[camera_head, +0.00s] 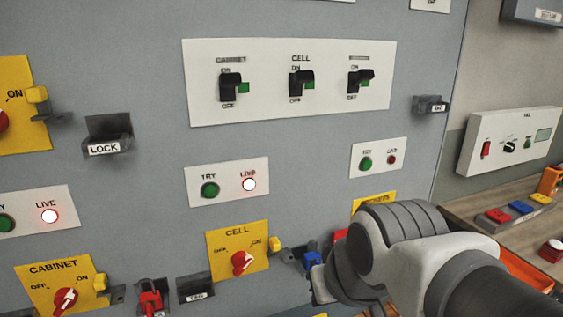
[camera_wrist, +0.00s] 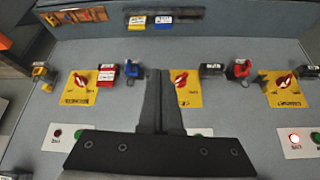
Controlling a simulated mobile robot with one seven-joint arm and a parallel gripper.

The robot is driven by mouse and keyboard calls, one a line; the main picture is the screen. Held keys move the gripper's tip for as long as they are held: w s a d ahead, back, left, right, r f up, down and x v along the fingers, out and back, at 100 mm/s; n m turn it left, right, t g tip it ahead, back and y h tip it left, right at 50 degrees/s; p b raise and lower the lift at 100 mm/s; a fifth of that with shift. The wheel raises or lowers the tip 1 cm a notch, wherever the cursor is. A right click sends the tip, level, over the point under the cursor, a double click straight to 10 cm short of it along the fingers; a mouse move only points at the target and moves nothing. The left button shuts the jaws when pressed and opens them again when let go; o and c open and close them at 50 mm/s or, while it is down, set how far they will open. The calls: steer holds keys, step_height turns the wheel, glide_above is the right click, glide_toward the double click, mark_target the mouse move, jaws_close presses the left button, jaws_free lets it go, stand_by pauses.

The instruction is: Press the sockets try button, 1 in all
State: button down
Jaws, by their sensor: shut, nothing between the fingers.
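The right-hand try/live plate (camera_head: 378,158), above the partly hidden yellow sockets plate (camera_head: 374,200), carries a green try button (camera_head: 366,163) and a dark red live lamp (camera_head: 391,160). In the wrist view, turned upside down, that try button (camera_wrist: 78,134) is at lower left, beside the unlit lamp (camera_wrist: 58,134). The sockets plate (camera_wrist: 78,97) with its red rotary switch lies above them there. My gripper (camera_wrist: 161,72) is shut and empty, in front of the middle yellow plate and to the right of the button. In the head view my arm hides the fingers.
The cell live lamp (camera_head: 249,185) and cabinet live lamp (camera_head: 49,216) are lit. A red padlock (camera_wrist: 107,76) and a blue padlock (camera_wrist: 133,69) jut out beside the sockets plate. A lock holder (camera_head: 108,146) projects at left. A bench (camera_head: 490,209) stands at right.

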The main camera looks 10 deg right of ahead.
steer(key=w+d+t+p, duration=0.2)
steer(key=w+d, duration=0.2)
steer(key=w, duration=0.7)
steer(key=n+t+h+p, duration=0.2)
steer(key=t+h+p, duration=0.4)
steer(key=h, duration=0.5)
glide_toward(367, 165)
steer(key=s+d, duration=0.5)
steer(key=d, duration=0.2)
steer(key=shift+t+h, duration=0.3)
steer(key=shift+h, duration=0.1)
steer(key=shift+w+a+p, duration=0.2)
steer(key=shift+w+p, duration=0.05)
steer(key=shift+w, duration=1.2)
steer(key=shift+w+a+p, duration=0.2)
steer(key=shift+w+p, duration=0.1)
steer(key=shift+w, duration=1.15)
steer(key=shift+w+a+p, duration=0.2)
steer(key=shift+w+p, duration=0.05)
steer(key=shift+w, duration=1.25)
steer(key=shift+w, duration=0.1)
